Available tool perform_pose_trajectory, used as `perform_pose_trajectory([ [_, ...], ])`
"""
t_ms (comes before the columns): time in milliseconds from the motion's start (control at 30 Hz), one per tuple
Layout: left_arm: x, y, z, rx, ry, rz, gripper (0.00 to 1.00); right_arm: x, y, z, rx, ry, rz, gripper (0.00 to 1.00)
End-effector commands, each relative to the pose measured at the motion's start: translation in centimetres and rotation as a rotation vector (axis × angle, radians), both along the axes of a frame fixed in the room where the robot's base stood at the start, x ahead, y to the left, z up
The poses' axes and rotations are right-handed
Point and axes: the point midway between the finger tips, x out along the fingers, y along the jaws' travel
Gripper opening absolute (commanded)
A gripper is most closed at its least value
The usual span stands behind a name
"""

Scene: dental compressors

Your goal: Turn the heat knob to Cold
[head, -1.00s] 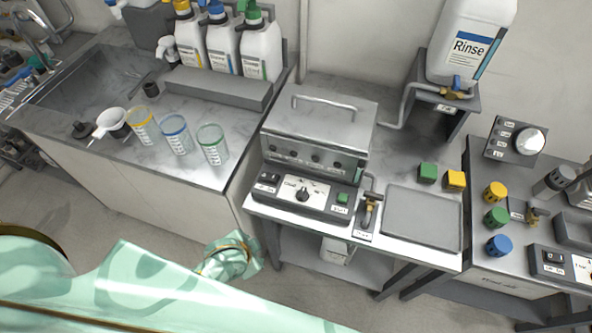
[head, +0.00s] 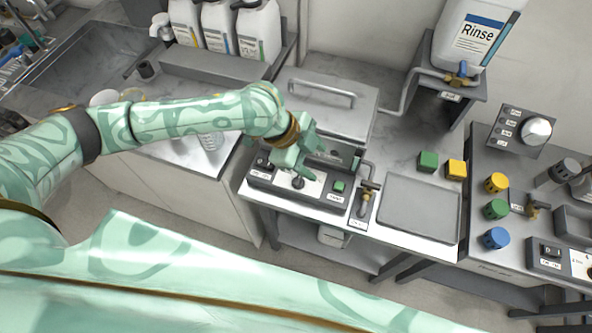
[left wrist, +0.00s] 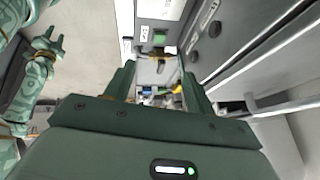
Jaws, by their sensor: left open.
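The heat control panel (head: 313,188) is on the front of the grey lidded bath. Its small dark round knob (head: 298,182) sits on a white plate. My left gripper (head: 297,160) is open just above and behind the knob, covering part of the panel; I cannot tell whether it touches. The dial lettering is too small or hidden to read, so the knob's setting is unclear. In the left wrist view, the two fingers of my left gripper (left wrist: 160,85) are apart with nothing held between them. My right gripper (left wrist: 48,38) shows there at the far left, its fingers apart.
A green button (head: 339,186) is right of the knob, and a brass valve (head: 368,188) is beyond it. The bath's lid (head: 325,103) with its handle is behind.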

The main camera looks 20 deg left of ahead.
Motion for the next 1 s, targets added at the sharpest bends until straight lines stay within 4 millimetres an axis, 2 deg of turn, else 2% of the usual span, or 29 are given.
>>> perform_pose_trajectory([
  [33, 0.6, 2.2, 1.1, 0.044, 0.024, -0.019, 0.55, 0.1, 0.0, 0.1, 0.0, -0.002, 0.0, 0.36],
  [200, 0.5, 7.6, 3.4, 0.111, 0.15, -0.015, 0.55, 0.4, -0.1, 0.1, -0.001, -0.007, 0.0, 0.36],
  [367, 0.2, 9.7, 4.4, 0.121, 0.206, 0.008, 0.55, 0.4, -0.2, 0.1, -0.002, -0.007, 0.001, 0.36],
  [467, 0.1, 9.7, 3.8, 0.122, 0.216, 0.01, 0.55, 0.4, -0.2, -0.1, -0.003, -0.005, 0.001, 0.36],
  [567, 0.1, 9.0, 2.3, 0.121, 0.216, 0.008, 0.55, 0.3, -0.3, -0.6, -0.003, -0.003, 0.002, 0.36],
  [1000, -0.1, 4.9, -7.7, 0.12, 0.215, 0.009, 0.55, -0.4, -0.3, -3.2, -0.004, 0.011, 0.002, 0.36],
])
